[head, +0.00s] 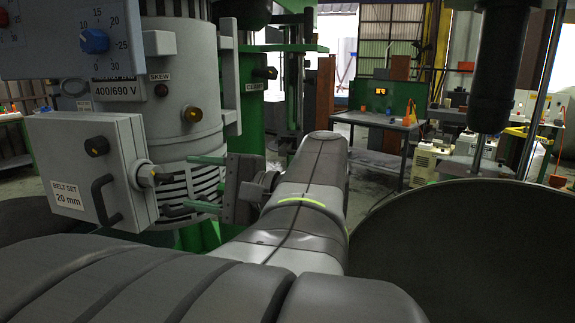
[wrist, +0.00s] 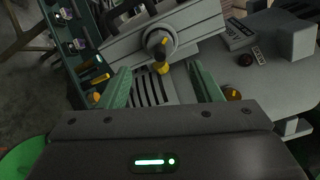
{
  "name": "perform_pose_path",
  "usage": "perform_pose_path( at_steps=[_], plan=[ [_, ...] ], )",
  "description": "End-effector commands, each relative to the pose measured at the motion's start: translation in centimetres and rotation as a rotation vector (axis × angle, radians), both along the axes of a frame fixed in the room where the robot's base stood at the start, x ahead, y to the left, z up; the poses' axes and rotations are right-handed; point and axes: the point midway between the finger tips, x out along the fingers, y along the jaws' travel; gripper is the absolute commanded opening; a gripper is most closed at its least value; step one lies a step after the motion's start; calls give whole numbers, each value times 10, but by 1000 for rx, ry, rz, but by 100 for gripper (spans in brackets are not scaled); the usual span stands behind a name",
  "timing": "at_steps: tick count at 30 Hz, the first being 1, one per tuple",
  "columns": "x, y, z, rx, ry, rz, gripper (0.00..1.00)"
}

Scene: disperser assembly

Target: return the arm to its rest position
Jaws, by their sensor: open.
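My gripper (head: 199,183) is in the middle left of the head view, its two green-tipped fingers pointing left. The fingers are apart with nothing between them. In the head view they are in front of the slatted lower part of the grey motor housing (head: 188,110), close to the grey "BELT SET 20 mm" box (head: 88,170). I cannot tell whether they touch either.
A panel with a blue dial (head: 94,41) is at the upper left. A large dark round vessel (head: 470,250) fills the lower right. A workbench (head: 375,121) stands at the back. Open floor shows between the arm and that bench.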

Motion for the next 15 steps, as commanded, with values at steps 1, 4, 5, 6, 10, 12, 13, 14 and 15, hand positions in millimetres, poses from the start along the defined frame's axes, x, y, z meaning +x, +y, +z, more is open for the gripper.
perform_pose_path(
  at_steps=[1,4,5,6,10,12,13,14,15],
  plan=[
    [1,6,1,1,1,4,58],
    [3,16,1,0,1,4,58],
    [4,19,1,0,0,4,58],
    [5,23,1,0,0,4,58],
    [9,36,1,0,0,4,58],
    [11,43,1,0,0,4,58],
    [12,46,1,0,0,4,58],
    [13,50,1,0,0,4,58],
    [14,54,1,0,0,4,58]
  ],
)
